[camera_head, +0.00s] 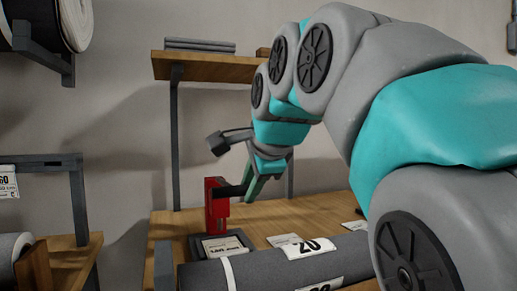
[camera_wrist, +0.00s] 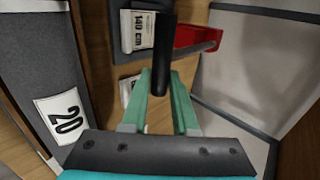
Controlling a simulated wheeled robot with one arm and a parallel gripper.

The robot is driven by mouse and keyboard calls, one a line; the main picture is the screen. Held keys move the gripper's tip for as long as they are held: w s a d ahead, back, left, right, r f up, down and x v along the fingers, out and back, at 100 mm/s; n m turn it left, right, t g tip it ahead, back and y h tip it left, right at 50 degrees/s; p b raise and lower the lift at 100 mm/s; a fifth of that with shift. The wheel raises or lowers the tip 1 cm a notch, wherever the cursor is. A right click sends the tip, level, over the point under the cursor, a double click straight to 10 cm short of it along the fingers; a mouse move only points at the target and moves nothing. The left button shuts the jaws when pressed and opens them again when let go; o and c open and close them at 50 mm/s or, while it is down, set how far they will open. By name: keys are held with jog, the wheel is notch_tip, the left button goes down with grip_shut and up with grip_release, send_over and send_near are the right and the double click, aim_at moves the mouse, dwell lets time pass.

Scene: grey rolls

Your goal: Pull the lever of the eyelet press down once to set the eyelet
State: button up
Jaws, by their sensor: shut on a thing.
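The red eyelet press (camera_head: 215,206) stands on the wooden bench, and part of its red body (camera_wrist: 200,38) shows at the top of the wrist view. Its dark lever (camera_head: 232,190) sticks out to the right toward my gripper (camera_head: 251,187), raised above the bench. In the wrist view the black lever handle (camera_wrist: 160,60) lies between the two green fingers of my gripper (camera_wrist: 161,85), which is shut on it. A dark base or tray (camera_head: 205,239) with a printed white card (camera_head: 222,246) is at the foot of the press.
A grey roll (camera_head: 260,270) with a "20" tag lies along the bench's front. Paper tags (camera_head: 284,240) lie on the bench (camera_head: 320,212). A wooden shelf (camera_head: 210,67) with grey folded sheets hangs behind.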

jog(key=shift+f, duration=0.6)
jog(key=shift+f, duration=0.2)
jog(key=o, duration=0.9)
jog(key=shift+f, duration=0.1)
